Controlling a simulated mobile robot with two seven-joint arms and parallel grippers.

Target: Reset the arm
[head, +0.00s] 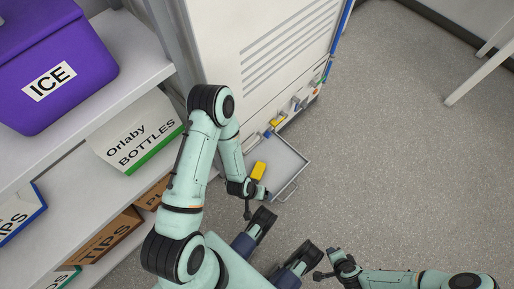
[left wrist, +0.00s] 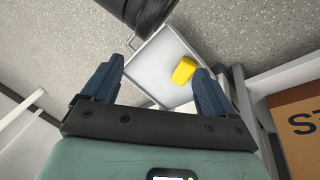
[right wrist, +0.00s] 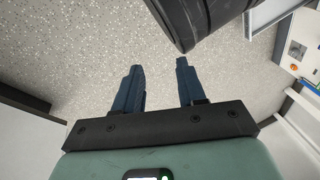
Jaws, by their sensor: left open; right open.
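My left arm comes in from the left in the head view, bends at a high elbow and reaches down. Its gripper (head: 257,203) is open and empty, near the front of a pulled-out grey tray (head: 292,162). In the left wrist view, the open fingers of my left gripper (left wrist: 155,78) have the tray beyond them. My right arm lies low at the bottom right of the head view. Its gripper (head: 325,264) is open. In the right wrist view, my right gripper (right wrist: 160,68) has nothing between its fingers, with floor beyond.
A yellow block (head: 259,171) lies in the tray, which sticks out of a white cabinet (head: 260,50). Shelves (head: 140,50) at left hold a purple ICE box (head: 50,65) and labelled bins (head: 137,130). Grey floor (head: 400,150) on the right is clear.

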